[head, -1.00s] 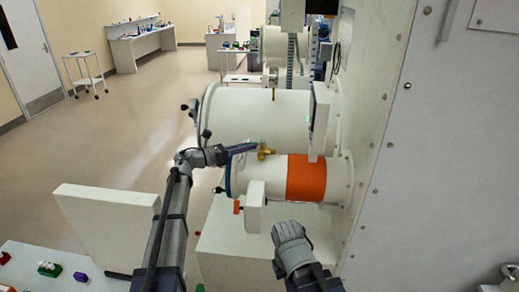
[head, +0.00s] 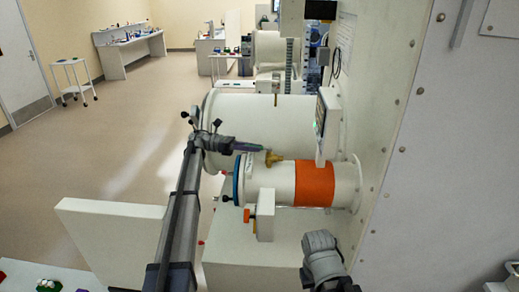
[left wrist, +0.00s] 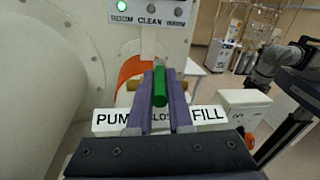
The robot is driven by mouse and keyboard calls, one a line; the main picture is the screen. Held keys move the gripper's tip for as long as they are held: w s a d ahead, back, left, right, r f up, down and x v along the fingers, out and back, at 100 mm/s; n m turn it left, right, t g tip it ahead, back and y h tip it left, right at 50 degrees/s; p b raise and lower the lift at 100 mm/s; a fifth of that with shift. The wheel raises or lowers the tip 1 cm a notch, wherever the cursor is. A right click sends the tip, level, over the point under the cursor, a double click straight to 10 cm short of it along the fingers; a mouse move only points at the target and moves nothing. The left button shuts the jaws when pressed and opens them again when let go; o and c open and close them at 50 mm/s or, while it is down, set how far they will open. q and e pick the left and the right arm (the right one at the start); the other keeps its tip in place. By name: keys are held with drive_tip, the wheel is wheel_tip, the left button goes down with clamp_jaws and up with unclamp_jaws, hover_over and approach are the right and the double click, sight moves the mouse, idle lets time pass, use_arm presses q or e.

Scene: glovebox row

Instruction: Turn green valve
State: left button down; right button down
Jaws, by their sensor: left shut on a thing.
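The green valve has a green handle (left wrist: 160,87) that stands between the two purple fingers of my left gripper (left wrist: 163,100) in the left wrist view. The fingers are shut on it, one on each side. In the head view my left gripper (head: 258,148) reaches in from the left to the valve's brass body (head: 274,159), on top of the small white cylinder (head: 280,184) with an orange band. The green handle is hidden by the fingers there. A sign (left wrist: 207,116) below the handle reads PUMP, CLOSE and FILL, partly covered by the fingers. My right gripper's fingers do not show.
A large white cylinder (head: 240,115) lies behind the small one. A display panel (head: 328,125) hangs close to the right of the valve. A white panel (head: 110,240) stands at the lower left. The floor (head: 110,140) at the left is open.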

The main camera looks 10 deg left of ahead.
use_arm(q)
drive_tip(key=shift+w+g, duration=0.1)
drive_tip(key=shift+g, duration=0.2)
drive_tip(key=c, duration=0.8)
unclamp_jaws()
drive_tip(key=shift+c, duration=0.2)
drive_tip(key=shift+r, duration=0.15)
wheel_tip(320, 180, up, 10)
drive_tip(key=p, duration=1)
drive_tip(key=shift+f, duration=0.2)
